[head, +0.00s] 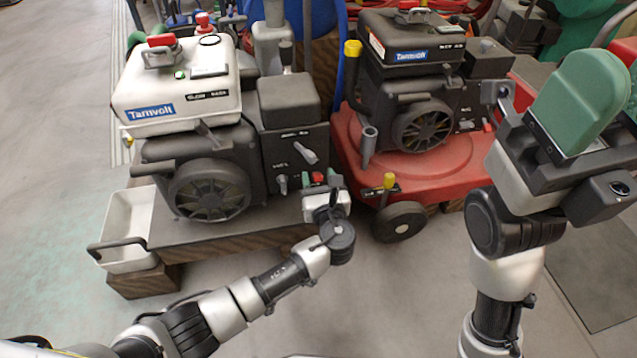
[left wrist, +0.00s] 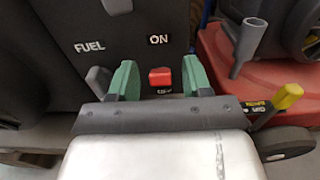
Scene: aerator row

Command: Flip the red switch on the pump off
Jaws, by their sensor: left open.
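The pump with a white top (head: 180,85) stands at the left on a wooden base. Its dark front panel (left wrist: 110,22) carries a small red switch (left wrist: 160,77), with "ON" above it and a partly hidden label below. The red switch (head: 318,177) also shows in the head view. My left gripper (left wrist: 160,80) is open, its two green fingers on either side of the switch; I cannot tell whether they touch the panel. In the head view the left gripper (head: 325,186) is right at the panel. My right gripper (head: 580,100) is raised at the right; its jaw gap is unclear.
A "FUEL" lever (left wrist: 98,80) sits just left of the left gripper's fingers. A second, red-based machine (head: 440,160) with a yellow-topped lever (head: 389,181) stands close on the right. A white bin (head: 128,230) is at the left. The floor in front is clear.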

